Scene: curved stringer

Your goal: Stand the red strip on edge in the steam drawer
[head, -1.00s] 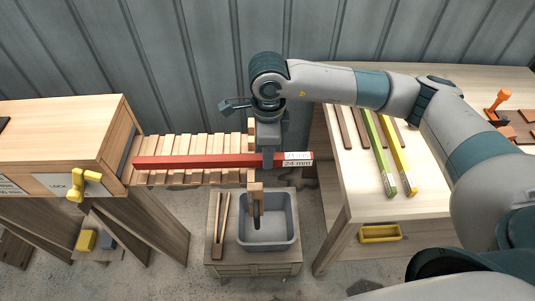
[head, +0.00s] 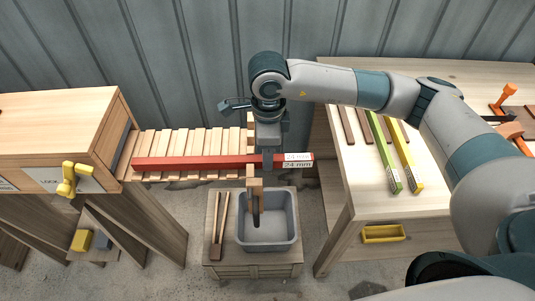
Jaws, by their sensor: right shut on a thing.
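The red strip (head: 200,163) lies level across the picture in the head view, above the slatted steam drawer (head: 185,143). Its right end carries "24 mm" labels and sticks out past the drawer's right end. My right gripper (head: 268,160) comes down from above and is shut on the strip near that labelled end. Two long faces of the strip show. I cannot tell whether it touches the slats or hangs just above them. The drawer extends from the dark opening of the wooden steam box (head: 50,130) at the left. My left gripper is not in view.
A yellow latch handle (head: 68,180) is on the box front. A grey bin (head: 268,230) and wooden tongs (head: 219,225) are on a low stand below the drawer's right end. The right table (head: 370,200) holds a green strip (head: 382,150), a yellow strip (head: 403,155) and brown strips.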

